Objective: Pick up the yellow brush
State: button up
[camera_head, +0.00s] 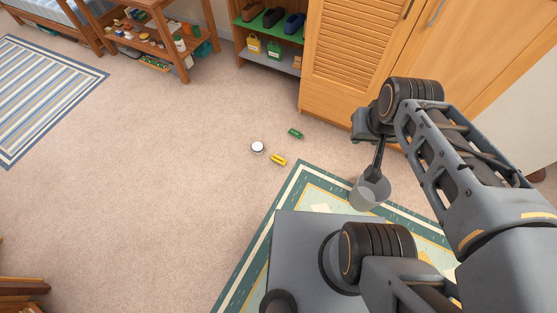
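The yellow brush (279,160) lies on the bare beige carpet near the middle of the view, just off the corner of the patterned rug. It is small, and its bristles cannot be made out. My gripper (373,176) hangs from the arm to the right of the brush, well apart from it. Its dark end points down at the mouth of a grey cup-like container (368,196) on or above the rug. I cannot tell whether the fingers are open or shut, or whether they touch the container.
A green item (296,133) and a round white-topped item (258,147) lie close to the brush. A wooden cabinet (345,60) and open shelf (268,50) stand behind. A wooden rack (165,40) is at the back left. The carpet left of the brush is clear.

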aim_at(277, 159)
jog(key=u, duration=0.35)
jog(key=k, duration=1.1)
jog(key=z, duration=0.4)
jog(key=i, duration=0.4)
jog(key=u, duration=0.05)
